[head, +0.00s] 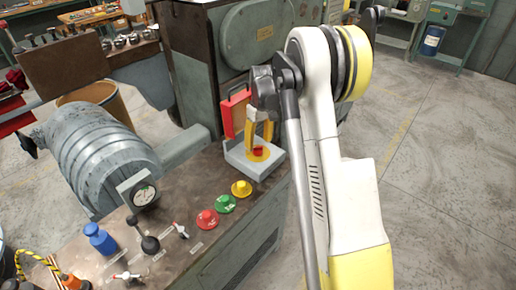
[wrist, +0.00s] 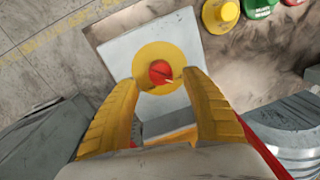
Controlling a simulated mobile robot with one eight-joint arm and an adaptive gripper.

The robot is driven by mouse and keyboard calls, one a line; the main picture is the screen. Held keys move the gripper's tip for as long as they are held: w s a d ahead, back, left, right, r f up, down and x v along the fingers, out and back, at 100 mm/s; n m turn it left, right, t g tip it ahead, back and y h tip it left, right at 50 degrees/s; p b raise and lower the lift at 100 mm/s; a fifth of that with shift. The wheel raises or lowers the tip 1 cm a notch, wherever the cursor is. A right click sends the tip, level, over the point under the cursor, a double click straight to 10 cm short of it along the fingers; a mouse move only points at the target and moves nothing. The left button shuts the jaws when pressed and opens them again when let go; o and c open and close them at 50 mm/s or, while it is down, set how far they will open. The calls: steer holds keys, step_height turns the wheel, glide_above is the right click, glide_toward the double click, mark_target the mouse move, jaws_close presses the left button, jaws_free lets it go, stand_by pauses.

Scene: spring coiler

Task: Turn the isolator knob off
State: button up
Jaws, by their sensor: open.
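The isolator knob is a red knob (wrist: 160,72) on a round yellow plate (wrist: 143,58), set on a pale grey box (wrist: 110,50). In the head view the red knob (head: 258,150) sits low between my fingers, partly hidden by them. My gripper (wrist: 160,84) is open, with one yellow finger on each side just short of the knob in the wrist view. My gripper also shows in the head view (head: 259,143), pointing down over the box. I cannot tell whether the fingertips touch the yellow plate.
Red (head: 207,219), green (head: 225,204) and yellow (head: 241,189) buttons stand on the bench top near the box. Small levers (head: 180,229) and a gauge (head: 143,193) are further left. Open floor lies to the right.

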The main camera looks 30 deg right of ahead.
mark_target(260, 148)
step_height(260, 148, up, 8)
steer(key=shift+d+r, duration=0.2)
steer(key=shift+d, duration=0.1)
stand_by(0.3)
steer(key=s+a+r+m+t+h, duration=0.1)
steer(key=s+a+r+t, duration=0.2)
steer(key=s+a+r, duration=0.8)
steer(key=s+a+f+m+t, duration=0.1)
steer(key=s+a+t, duration=0.3)
steer(key=s, duration=1.2)
steer(key=a+f, duration=0.1)
steer(key=a, duration=0.3)
steer(key=shift+s+f, duration=0.2)
steer(key=shift+s, duration=0.05)
